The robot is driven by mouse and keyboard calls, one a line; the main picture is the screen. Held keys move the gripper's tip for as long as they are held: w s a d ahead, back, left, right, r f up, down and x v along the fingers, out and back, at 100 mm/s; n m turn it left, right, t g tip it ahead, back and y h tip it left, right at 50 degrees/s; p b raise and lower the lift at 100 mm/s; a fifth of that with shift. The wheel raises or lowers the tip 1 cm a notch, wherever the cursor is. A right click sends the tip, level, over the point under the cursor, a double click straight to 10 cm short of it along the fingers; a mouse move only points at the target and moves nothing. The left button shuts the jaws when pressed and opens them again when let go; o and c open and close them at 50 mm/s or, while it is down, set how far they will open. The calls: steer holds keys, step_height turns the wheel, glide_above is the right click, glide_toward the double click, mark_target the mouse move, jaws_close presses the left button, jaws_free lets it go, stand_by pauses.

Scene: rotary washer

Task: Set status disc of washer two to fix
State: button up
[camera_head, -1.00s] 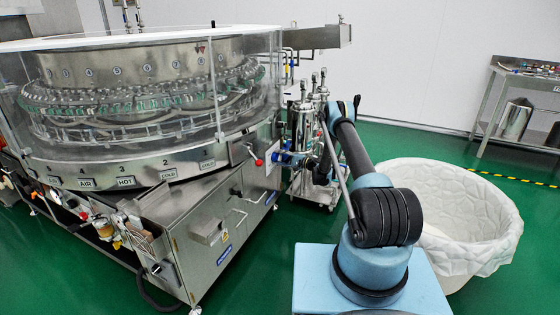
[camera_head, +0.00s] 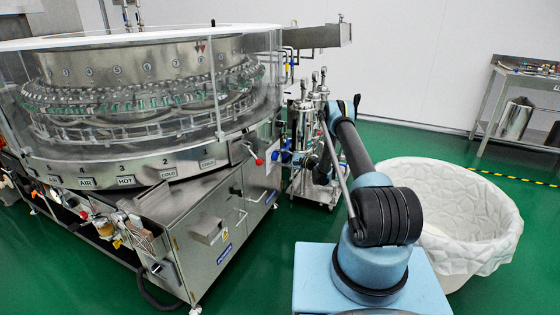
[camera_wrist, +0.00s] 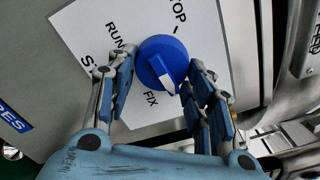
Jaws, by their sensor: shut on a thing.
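The status disc is a round blue knob (camera_wrist: 157,50) with a white pointer mark, on a white label plate (camera_wrist: 97,25) in the wrist view. The plate reads RUN at left, FIX below the knob, and letters ending in TOP at upper right, partly cut off. The pointer mark faces down and slightly right, a little right of the word FIX. My gripper (camera_wrist: 161,66) is shut on the knob, with one blue-padded finger at its left and the others at its right.
A large round washer (camera_head: 130,172) with a clear guard stands at left in the head view. A white-lined bin (camera_head: 465,215) is at right, and a steel table (camera_head: 515,80) stands behind it. Green floor lies between. In the wrist view, metal piping (camera_wrist: 285,135) is close at right.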

steer(key=o, duration=1)
steer(key=v, duration=1.2)
